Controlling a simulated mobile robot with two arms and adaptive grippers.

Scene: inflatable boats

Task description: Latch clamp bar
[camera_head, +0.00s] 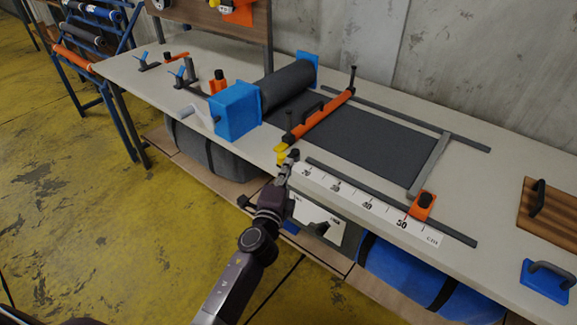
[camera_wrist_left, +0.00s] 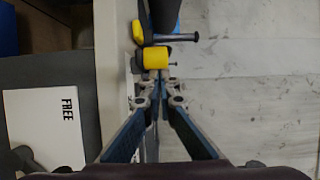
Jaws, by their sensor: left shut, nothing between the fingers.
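The orange clamp bar (camera_head: 322,115) lies across the dark grey fabric (camera_head: 360,138) on the workbench, with a black handle on top. A yellow latch piece (camera_head: 281,157) is at its near end, by the bench's front edge. In the left wrist view the yellow piece (camera_wrist_left: 154,58) is just beyond my fingertips, with a dark pin (camera_wrist_left: 178,39) behind it. My left gripper (camera_head: 291,158) is shut and empty, with its tips close to the yellow piece. I cannot tell whether they touch it. My right gripper is not in view.
A blue crank box (camera_head: 236,109) and fabric roll (camera_head: 287,86) stand left of the bar. A ruler strip (camera_head: 350,198) runs along the front edge, with an orange stop (camera_head: 422,205) near its right end.

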